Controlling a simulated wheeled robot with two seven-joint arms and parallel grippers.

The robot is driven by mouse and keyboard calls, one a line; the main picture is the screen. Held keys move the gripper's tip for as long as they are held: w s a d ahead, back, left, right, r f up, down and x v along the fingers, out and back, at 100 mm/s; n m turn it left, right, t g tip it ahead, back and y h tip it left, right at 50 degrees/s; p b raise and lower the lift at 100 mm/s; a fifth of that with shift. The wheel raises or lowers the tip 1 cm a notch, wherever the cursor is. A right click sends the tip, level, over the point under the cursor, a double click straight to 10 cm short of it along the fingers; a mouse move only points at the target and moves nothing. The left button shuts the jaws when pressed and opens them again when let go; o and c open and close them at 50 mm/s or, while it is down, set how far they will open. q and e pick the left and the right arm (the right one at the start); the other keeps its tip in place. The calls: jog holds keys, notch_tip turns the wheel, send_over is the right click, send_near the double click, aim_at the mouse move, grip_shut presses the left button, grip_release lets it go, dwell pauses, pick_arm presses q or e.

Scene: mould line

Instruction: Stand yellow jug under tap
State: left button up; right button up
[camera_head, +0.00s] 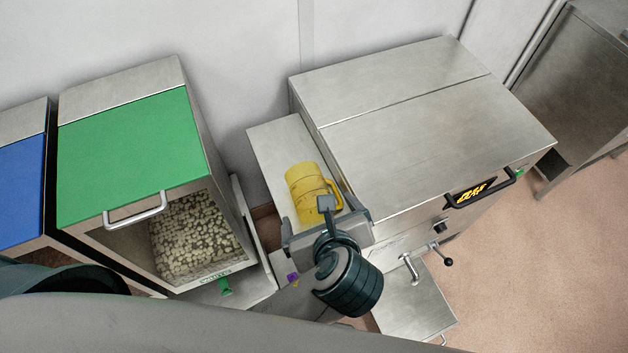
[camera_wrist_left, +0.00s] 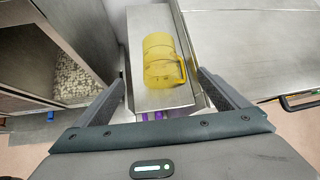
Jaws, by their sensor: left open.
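The yellow jug (camera_head: 308,190) is on a narrow metal shelf (camera_head: 275,150) left of the large steel machine. Its handle points right. It also shows in the left wrist view (camera_wrist_left: 158,62), apart from the fingers. My left gripper (camera_head: 326,228) is at the near end of this shelf, close in front of the jug. In the left wrist view its two fingers (camera_wrist_left: 160,82) are spread and empty, with the jug beyond the gap. The tap (camera_head: 409,268) is on the machine's front, above a lower metal platform (camera_head: 418,305). My right gripper is not in view.
The visible top of the lower platform is clear.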

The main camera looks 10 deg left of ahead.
aim_at(312, 196)
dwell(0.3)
pick_arm(q)
jog(key=p+x, duration=0.1)
jog(key=x, duration=1.1)
jog(key=shift+f+p, duration=0.15)
jog(key=shift+p, duration=0.2)
jog(key=shift+p+x, duration=0.6)
jog(key=shift+x, duration=0.2)
jog(key=shift+p+x, duration=0.4)
jog(key=shift+x, duration=0.65)
jog(key=shift+w+a+f, duration=0.1)
jog(key=shift+w+f, duration=0.3)
jog(key=shift+f, duration=0.3)
